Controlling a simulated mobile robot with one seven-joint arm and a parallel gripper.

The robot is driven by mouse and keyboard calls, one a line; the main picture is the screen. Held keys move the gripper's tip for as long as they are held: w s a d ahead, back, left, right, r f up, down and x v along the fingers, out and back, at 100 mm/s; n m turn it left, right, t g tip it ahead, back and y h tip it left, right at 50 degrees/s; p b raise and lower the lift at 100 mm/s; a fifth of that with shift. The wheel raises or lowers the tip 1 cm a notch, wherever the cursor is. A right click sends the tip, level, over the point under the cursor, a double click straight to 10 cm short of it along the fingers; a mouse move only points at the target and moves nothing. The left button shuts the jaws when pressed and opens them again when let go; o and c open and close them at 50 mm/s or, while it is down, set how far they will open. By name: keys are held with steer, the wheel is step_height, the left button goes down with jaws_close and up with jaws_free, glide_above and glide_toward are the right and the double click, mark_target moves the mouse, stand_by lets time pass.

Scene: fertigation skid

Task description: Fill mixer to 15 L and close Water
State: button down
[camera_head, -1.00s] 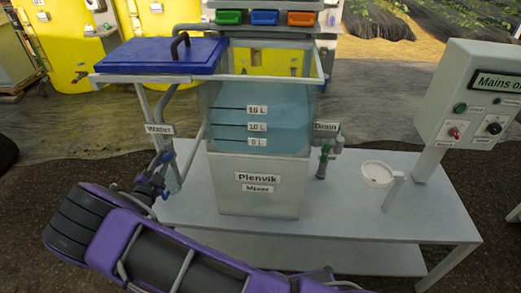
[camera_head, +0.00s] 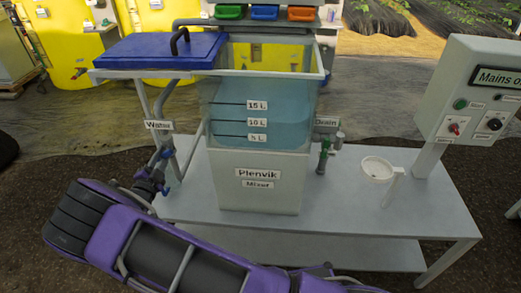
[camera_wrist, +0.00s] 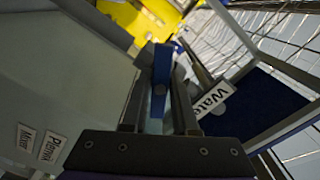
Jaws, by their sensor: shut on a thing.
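The Plenvik mixer (camera_head: 258,183) is a clear-walled tank on the bench, marked 5 L, 10 L and 15 L. It holds blue liquid (camera_head: 285,112). Its surface looks to be near the upper marks, but the exact level is hard to read through the wall. The Water label (camera_head: 158,125) hangs on the pipe left of the tank. My gripper (camera_head: 160,178) is at the valve below that label. In the wrist view my gripper (camera_wrist: 160,105) is shut on the blue Water valve handle (camera_wrist: 161,70), which stands between the fingers. The valve body is mostly hidden.
A Drain valve with a green handle (camera_head: 323,160) is on the tank's right. A blue lid (camera_head: 160,50) sits at the tank's upper left. The bench (camera_head: 340,215) is clear in front.

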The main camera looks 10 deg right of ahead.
steer(key=m+b, duration=0.1)
steer(key=m, duration=0.3)
steer(key=shift+f, duration=0.15)
steer(key=m+b, duration=0.1)
steer(key=m, duration=0.2)
steer(key=shift+m, duration=0.3)
steer(key=c, duration=0.6)
jaws_free()
steer(key=shift+c, duration=0.2)
steer(key=p+v, duration=0.2)
steer(key=v, duration=0.5)
